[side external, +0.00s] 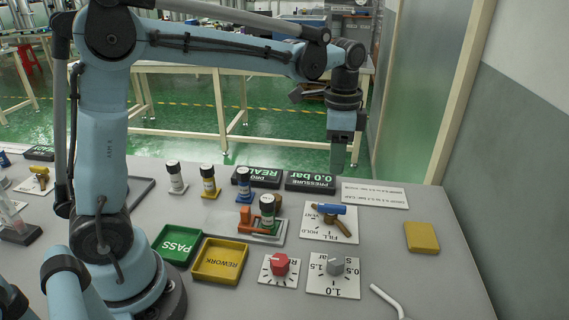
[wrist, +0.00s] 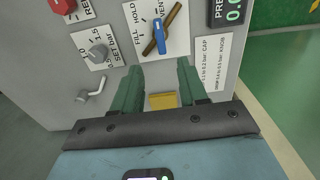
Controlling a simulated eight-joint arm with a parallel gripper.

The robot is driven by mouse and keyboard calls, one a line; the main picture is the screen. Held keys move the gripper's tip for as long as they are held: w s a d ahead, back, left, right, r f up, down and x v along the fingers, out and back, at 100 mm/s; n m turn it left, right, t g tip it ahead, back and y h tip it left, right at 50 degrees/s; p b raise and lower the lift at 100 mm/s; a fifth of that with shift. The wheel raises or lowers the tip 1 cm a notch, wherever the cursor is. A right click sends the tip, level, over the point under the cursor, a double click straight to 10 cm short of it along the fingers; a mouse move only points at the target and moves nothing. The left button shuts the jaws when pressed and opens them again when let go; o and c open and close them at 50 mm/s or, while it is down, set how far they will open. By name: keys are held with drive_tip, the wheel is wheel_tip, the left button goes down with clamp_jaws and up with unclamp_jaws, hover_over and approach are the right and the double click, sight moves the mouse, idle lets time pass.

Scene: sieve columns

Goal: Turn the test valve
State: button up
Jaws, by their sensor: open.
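The test valve is a brass body with a blue lever (side external: 329,209) on a white plate marked FILL, HOLD and VENT (side external: 318,232). The lever lies towards the VENT mark. The pressure display (side external: 311,181) reads 0.0 bar.
A red knob (side external: 280,264) and a grey knob (side external: 336,266) sit in front of the valve. A rack with a capped vial (side external: 267,209) stands to its left. A yellow block (side external: 421,237) lies to the right. A label card (side external: 375,195) is behind.

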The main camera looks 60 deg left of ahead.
sight(332, 205)
wheel_tip(332, 205, down, 12)
drive_tip(key=shift+w+f, duration=0.1)
drive_tip(key=shift+f, duration=0.05)
idle(0.5)
clamp_jaws()
